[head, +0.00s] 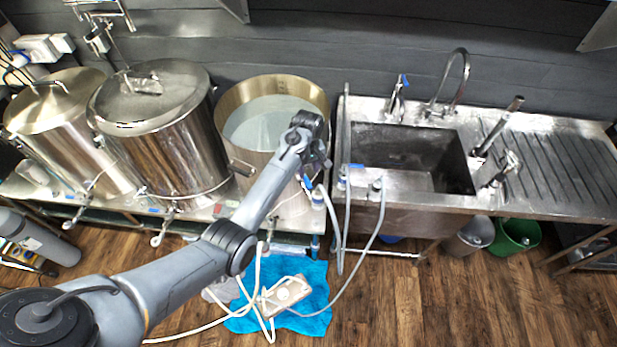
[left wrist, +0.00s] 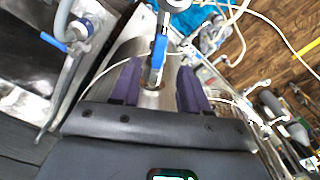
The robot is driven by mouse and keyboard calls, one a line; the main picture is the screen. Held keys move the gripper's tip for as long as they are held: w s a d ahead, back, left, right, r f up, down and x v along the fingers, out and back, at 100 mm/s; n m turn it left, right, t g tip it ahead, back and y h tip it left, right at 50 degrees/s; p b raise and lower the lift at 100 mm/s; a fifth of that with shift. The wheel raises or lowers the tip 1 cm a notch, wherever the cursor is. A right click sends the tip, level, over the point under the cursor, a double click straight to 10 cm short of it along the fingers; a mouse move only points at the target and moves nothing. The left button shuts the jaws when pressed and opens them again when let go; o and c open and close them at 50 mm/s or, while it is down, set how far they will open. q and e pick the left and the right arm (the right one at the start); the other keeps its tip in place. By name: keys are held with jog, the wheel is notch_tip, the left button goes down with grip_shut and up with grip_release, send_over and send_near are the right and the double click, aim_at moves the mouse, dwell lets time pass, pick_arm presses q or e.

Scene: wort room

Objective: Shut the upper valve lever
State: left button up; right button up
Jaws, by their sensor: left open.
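My left gripper (head: 322,160) is over the right rim of the open steel pot (head: 235,98), above a blue valve lever (head: 308,183). In the left wrist view my gripper (left wrist: 160,75) is open, with its two dark fingers apart. A blue lever (left wrist: 159,50) on a metal fitting shows in the gap between them, and I cannot tell whether a finger touches it. A second blue lever (left wrist: 53,42) on a hose fitting lies to the left in that view. I cannot tell for certain which is the upper valve lever. My right gripper is not in view.
A steel sink (head: 400,150) stands to the right, with hoses (head: 378,225) hanging at its left edge. Two lidded kettles (head: 150,95) stand left of the pot. A blue cloth (head: 315,300) with a power strip (head: 285,294) and cables lies on the wooden floor.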

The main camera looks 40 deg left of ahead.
aim_at(308, 183)
pick_arm(q)
jog(key=shift+f, duration=2.85)
jog(key=shift+c, duration=0.4)
grip_shut()
